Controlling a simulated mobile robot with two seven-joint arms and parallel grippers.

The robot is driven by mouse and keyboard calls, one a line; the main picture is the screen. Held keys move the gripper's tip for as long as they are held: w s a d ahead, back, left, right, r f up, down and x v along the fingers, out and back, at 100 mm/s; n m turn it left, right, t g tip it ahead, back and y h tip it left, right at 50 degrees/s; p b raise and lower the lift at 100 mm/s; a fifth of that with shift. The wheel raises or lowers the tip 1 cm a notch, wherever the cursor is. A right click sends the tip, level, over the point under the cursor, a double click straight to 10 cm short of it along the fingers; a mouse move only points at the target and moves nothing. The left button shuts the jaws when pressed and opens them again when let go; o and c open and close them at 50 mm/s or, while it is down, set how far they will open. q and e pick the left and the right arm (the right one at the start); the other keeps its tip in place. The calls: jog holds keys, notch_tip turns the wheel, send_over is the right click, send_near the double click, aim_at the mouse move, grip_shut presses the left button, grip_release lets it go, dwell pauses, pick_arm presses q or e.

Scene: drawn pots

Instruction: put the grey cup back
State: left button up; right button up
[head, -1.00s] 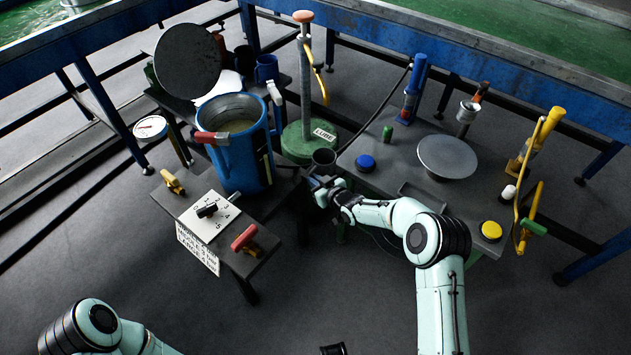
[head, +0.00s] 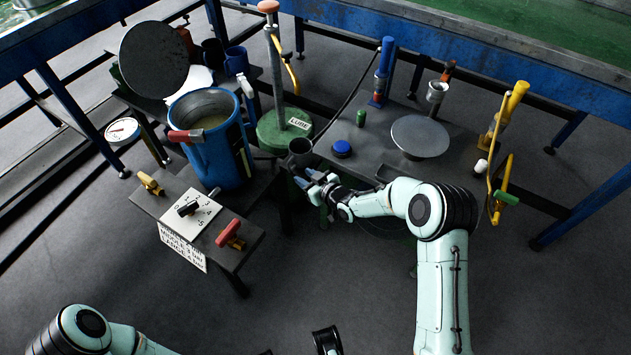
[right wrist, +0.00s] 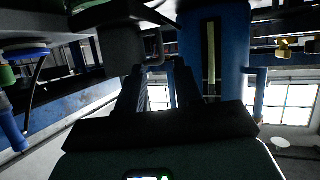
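The dark grey cup (head: 300,148) stands beside the green LUBE base, at the left end of the right-hand table. In the right wrist view the cup (right wrist: 122,45) shows at the top, with its handle towards the right. What the cup rests on is partly hidden.
A blue pot (head: 213,145) with a red grip stands left of the cup. The green LUBE base (head: 273,135) carries a tall post. On the right table are a blue button (head: 342,149), a green cylinder (head: 361,118) and a round grey plate (head: 420,136). Open floor lies in front.

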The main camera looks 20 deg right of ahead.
jog(key=v, duration=0.5)
jog(key=s+a+f+m+g+h, duration=0.1)
jog(key=s+a+f+m+g, duration=0.15)
jog(key=s+f, duration=0.55)
jog(key=s+a+f+m+g, duration=0.15)
jog(key=s+f+g, duration=0.25)
jog(key=s+f, duration=0.45)
jog(key=s+a+f+m+g, duration=0.1)
jog(key=s+f+m+g, duration=0.1)
jog(key=s, duration=0.9)
jog(key=s+a+f+m+g, duration=0.2)
jog(key=s+f+g, duration=0.1)
jog(key=s, duration=0.8)
jog(key=shift+a+f+m+g, duration=0.2)
jog(key=shift+a+m+g, duration=0.1)
jog(key=shift+g, duration=0.35)
jog(key=shift+s+p, duration=0.1)
jog(key=shift+p, duration=0.25)
